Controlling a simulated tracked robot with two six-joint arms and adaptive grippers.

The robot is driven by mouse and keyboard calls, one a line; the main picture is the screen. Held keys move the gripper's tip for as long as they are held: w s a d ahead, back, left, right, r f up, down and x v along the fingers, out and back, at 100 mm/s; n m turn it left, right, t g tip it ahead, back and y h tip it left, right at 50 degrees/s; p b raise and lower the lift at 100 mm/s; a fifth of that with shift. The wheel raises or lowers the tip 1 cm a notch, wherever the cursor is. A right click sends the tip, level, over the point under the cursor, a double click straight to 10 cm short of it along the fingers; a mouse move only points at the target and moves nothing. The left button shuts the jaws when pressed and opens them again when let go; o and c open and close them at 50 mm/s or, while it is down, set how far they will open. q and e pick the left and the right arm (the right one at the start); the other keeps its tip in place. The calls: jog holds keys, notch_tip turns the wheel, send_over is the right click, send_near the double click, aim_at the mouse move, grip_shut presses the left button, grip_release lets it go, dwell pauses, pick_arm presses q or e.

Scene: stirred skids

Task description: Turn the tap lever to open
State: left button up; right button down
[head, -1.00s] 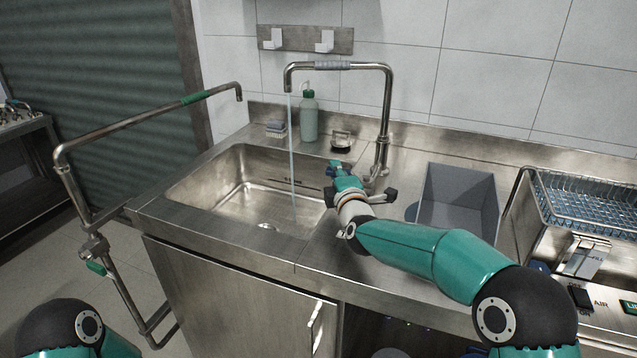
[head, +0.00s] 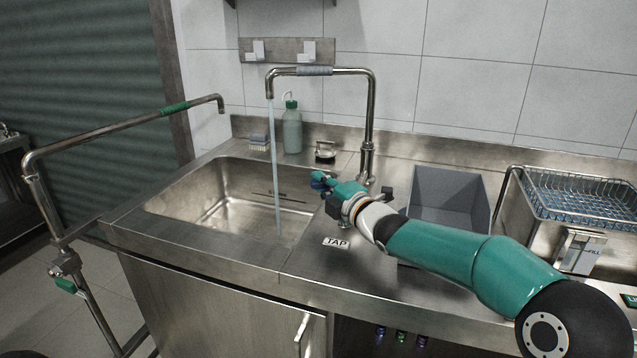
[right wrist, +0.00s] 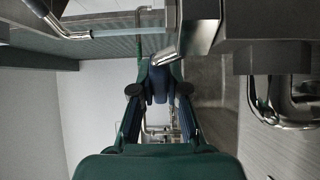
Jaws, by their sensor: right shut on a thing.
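The steel tap (head: 371,110) stands upright behind the counter's sink edge, its spout (head: 290,72) reaching left over the sink (head: 215,210). A water stream (head: 275,165) runs from the spout into the basin. My right gripper (head: 322,182) is at the sink's right edge, in front of the tap's foot. It is shut on the tap lever, which its fingers mostly hide in the head view. In the right wrist view, the closed fingers (right wrist: 159,85) meet a short metal bar (right wrist: 166,56), seemingly the lever. My left gripper is out of view.
A TAP label (head: 336,242) lies on the counter's front. A green bottle (head: 292,130), a brush (head: 259,142) and a small round dish (head: 325,151) stand behind the sink. A grey bin (head: 450,190) is close behind my right arm. A pipe frame (head: 110,130) stands left.

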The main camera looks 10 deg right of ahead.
jog(key=shift+s+f, duration=0.1)
jog(key=shift+f, duration=0.35)
jog(key=c, duration=1.2)
grip_release()
jog(key=shift+r, duration=0.1)
jog(key=shift+o, duration=0.2)
jog(key=shift+r, duration=0.1)
jog(key=shift+r, duration=0.15)
